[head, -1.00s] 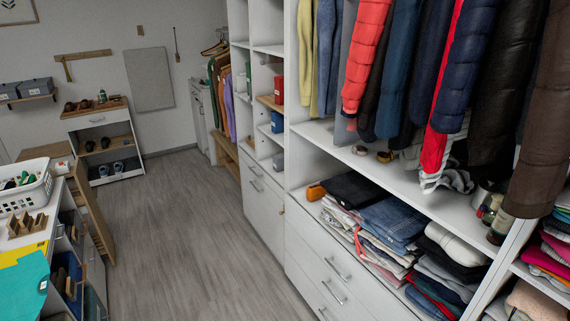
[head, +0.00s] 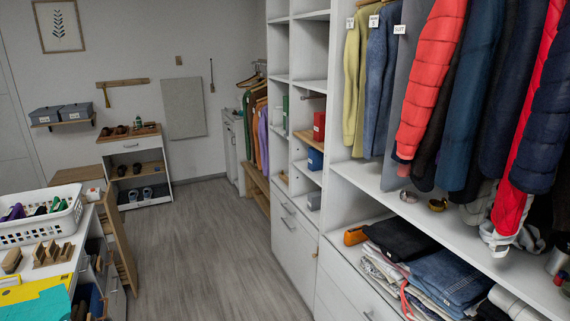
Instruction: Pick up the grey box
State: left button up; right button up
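A small grey box (head: 314,200) sits in a low compartment of the white cubby column, below a blue box (head: 315,159) and a red box (head: 319,126). Two larger grey lidded boxes (head: 46,116) (head: 76,111) stand side by side on a wall shelf at the far left. Neither of my grippers is in view.
White shelving with hanging jackets (head: 432,82) and folded clothes (head: 440,278) fills the right side. A counter with a white basket (head: 38,222) stands at the left. The grey wooden floor (head: 185,250) between them is clear. A shoe cabinet (head: 138,168) stands at the back.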

aim_at(315, 198)
jog(key=i+j+u, duration=0.25)
jog(key=i+u, duration=0.15)
jog(key=i, duration=0.25)
jog(key=i+j+u, duration=0.1)
jog(key=i+u, duration=0.3)
jog(key=i, duration=1.95)
jog(key=i+j+z, duration=0.1)
jog(key=i+z, duration=0.4)
jog(key=i+j+z, duration=0.3)
jog(key=i+z, duration=0.15)
jog(key=i, duration=0.15)
jog(key=i+j+z, duration=0.25)
jog(key=z, duration=0.15)
jog(key=i+j+z, duration=0.25)
jog(key=j+z, duration=0.15)
jog(key=i+j+z, duration=0.2)
jog(key=j+z, duration=0.2)
jog(key=i+j+z, duration=0.1)
jog(key=j+z, duration=0.3)
jog(key=j, duration=0.1)
